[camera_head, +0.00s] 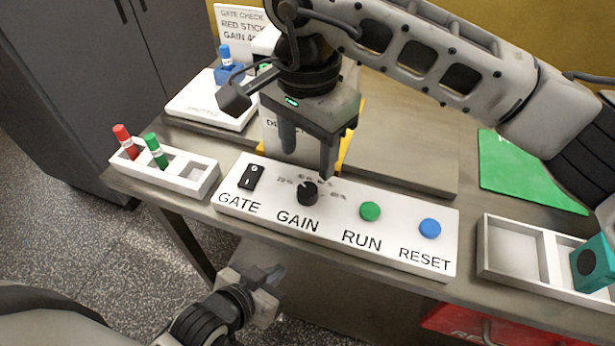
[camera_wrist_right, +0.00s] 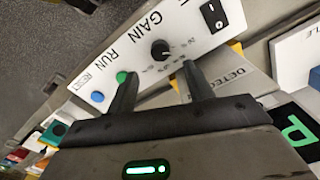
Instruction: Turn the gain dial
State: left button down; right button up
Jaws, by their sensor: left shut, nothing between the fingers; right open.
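The gain dial (camera_head: 307,193) is a black knob on a white control panel (camera_head: 335,250), above the printed word GAIN. It also shows in the right wrist view (camera_wrist_right: 160,49), just beyond and between my fingertips. My right gripper (camera_head: 307,160) is open and empty, pointing down behind and above the dial; its fingers (camera_wrist_right: 158,88) look apart from the knob. My left gripper (camera_head: 272,278) is shut and empty, low in front of the table's front edge. A sign (camera_head: 242,25) reads GATE CHECK, RED STICK and GAIN, with its number partly hidden by my right arm.
The panel also has a black GATE switch (camera_head: 252,178), a green RUN button (camera_head: 370,211) and a blue RESET button (camera_head: 430,228). A white rack (camera_head: 190,182) with red and green sticks stands left. A white tray (camera_head: 515,254) with a teal block stands right.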

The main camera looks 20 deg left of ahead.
aim_at(308, 189)
notch_tip(308, 189, down, 8)
jog(key=shift+r+p, duration=0.15)
jog(key=shift+p, duration=0.35)
jog(key=c, duration=1)
